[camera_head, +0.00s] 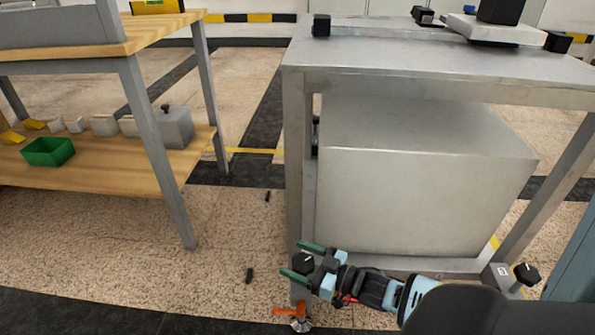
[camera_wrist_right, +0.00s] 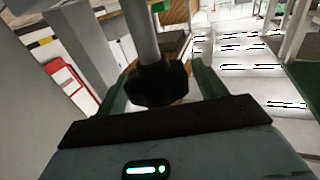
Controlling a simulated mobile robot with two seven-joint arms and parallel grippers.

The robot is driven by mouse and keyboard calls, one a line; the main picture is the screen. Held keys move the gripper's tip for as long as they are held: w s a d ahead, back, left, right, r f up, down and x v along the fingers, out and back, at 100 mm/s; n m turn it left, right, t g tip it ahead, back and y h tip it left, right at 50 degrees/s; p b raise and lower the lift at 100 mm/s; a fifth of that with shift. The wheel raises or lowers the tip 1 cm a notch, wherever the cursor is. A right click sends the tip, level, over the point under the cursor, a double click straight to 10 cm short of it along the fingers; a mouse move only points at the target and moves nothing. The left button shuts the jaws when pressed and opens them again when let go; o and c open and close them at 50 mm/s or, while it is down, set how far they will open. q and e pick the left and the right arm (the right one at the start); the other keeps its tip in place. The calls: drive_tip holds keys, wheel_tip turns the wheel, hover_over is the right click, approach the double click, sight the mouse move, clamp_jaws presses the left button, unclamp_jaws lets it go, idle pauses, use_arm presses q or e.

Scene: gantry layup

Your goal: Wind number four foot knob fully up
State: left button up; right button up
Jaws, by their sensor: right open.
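A black foot knob (camera_head: 303,262) with a white pointer mark sits at the near left leg of the grey metal table (camera_head: 430,58). I cannot read a number on it. My right gripper (camera_head: 298,261) is open, with one green finger on either side of this knob. In the right wrist view the dark lobed knob (camera_wrist_right: 155,86) sits on a grey post between the two open fingers, with gaps showing beside it. A second black knob (camera_head: 526,273) is on a grey block at the right leg. My left gripper is not in view.
An orange part (camera_head: 289,311) and a round metal foot (camera_head: 300,325) are at the floor below the knob. A large grey box (camera_head: 420,185) fills the space under the table. A wooden bench (camera_head: 95,180) stands left.

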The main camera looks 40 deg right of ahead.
drive_tip(key=p+v, duration=0.2)
drive_tip(key=v, duration=0.5)
drive_tip(key=shift+s, duration=0.15)
